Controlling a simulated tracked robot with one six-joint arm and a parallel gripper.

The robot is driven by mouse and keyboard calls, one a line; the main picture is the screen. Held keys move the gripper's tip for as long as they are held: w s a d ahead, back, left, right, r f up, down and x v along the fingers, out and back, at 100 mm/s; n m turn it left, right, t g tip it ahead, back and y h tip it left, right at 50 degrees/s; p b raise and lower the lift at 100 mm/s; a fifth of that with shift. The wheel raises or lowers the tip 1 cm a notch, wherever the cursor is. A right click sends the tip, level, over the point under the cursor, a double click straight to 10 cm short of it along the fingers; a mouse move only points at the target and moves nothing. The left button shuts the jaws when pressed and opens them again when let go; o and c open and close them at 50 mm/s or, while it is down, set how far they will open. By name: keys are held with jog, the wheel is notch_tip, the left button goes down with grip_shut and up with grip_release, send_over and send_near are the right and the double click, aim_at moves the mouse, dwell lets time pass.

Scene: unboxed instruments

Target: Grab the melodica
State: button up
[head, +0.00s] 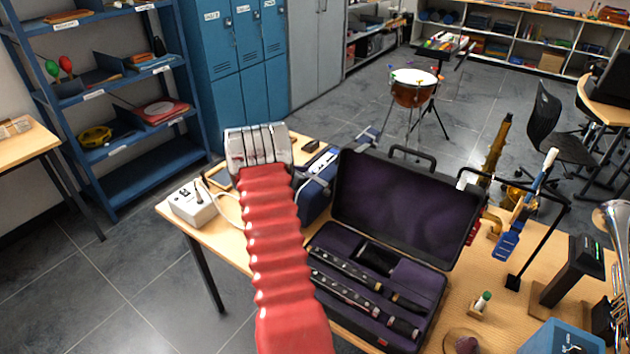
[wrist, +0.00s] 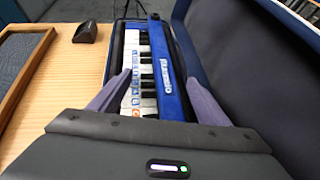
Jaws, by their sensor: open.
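The melodica (wrist: 165,75) has a blue body with a strip of white and black keys. In the wrist view it lies in an open dark blue case (wrist: 250,75), whose lid stands to the right. My gripper (wrist: 158,77) is open, with one finger on each side of the near part of the melodica. The fingers look close to it; I cannot tell whether they touch it. In the head view my red arm reaches up to the grey hand, left of the blue case (head: 316,196). The fingertips are hidden there.
A small black object (wrist: 85,32) and a wooden frame (wrist: 25,70) lie on the table to the left in the wrist view. In the head view a white box (head: 192,204) stands at the table's left end. An open purple-lined case (head: 400,205) with dark woodwind parts lies right of my arm.

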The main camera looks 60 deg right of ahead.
grip_shut()
dwell(0.9)
jog(key=shift+r, duration=0.1)
